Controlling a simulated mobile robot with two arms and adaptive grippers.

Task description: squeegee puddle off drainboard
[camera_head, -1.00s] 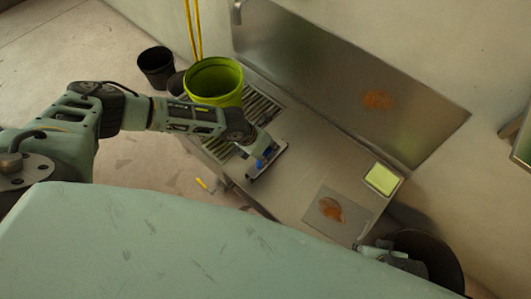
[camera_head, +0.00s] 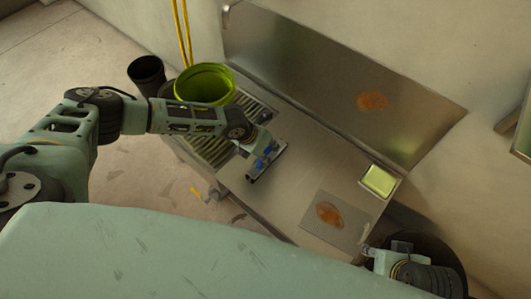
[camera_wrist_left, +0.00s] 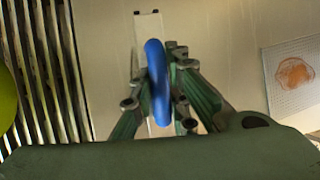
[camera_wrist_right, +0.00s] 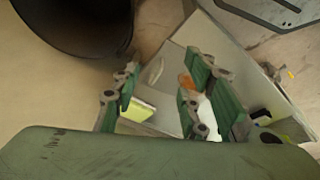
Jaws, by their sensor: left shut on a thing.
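My left gripper (camera_head: 262,150) is shut on the blue handle of a squeegee (camera_wrist_left: 157,75), over the steel drainboard (camera_head: 295,185) just right of its slatted part. The squeegee's pale, narrow head shows beyond the handle in the left wrist view; whether it touches the steel is unclear. An orange-brown puddle (camera_head: 329,215) lies on a grey square patch at the drainboard's right end, apart from the squeegee. It also shows in the left wrist view (camera_wrist_left: 295,72). My right gripper (camera_head: 369,250) is open and empty near the drainboard's right front corner; its fingers stand apart in the right wrist view (camera_wrist_right: 160,95).
A green sponge-like block in a tray (camera_head: 379,180) sits at the right end. A steel backsplash (camera_head: 330,75) rises behind, with an orange patch. A dark bin (camera_head: 445,255) stands at the right.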

